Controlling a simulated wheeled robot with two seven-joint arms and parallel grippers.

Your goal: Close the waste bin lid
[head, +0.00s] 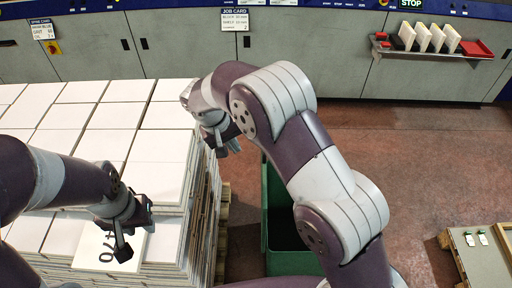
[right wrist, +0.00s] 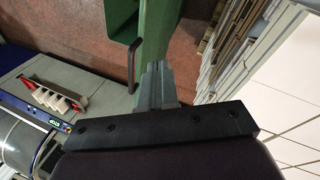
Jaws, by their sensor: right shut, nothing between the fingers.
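The green waste bin (head: 290,263) stands on the floor right of the stacked sheets, partly hidden behind my right arm. Its inside looks dark and open from above. In the right wrist view, a long green panel (right wrist: 152,38) with a dark curved handle (right wrist: 131,62) shows beside the green bin part (right wrist: 116,18); I cannot tell for sure whether this panel is the lid. My right gripper (head: 226,146) is shut and empty, and its fingers (right wrist: 156,88) overlap the near end of the panel; contact is unclear. My left gripper (head: 128,232) hangs over the stack, its jaws unclear.
Tall stacks of white sheets (head: 160,150) on a pallet fill the left. A low table (head: 485,262) stands at bottom right. Open floor lies between.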

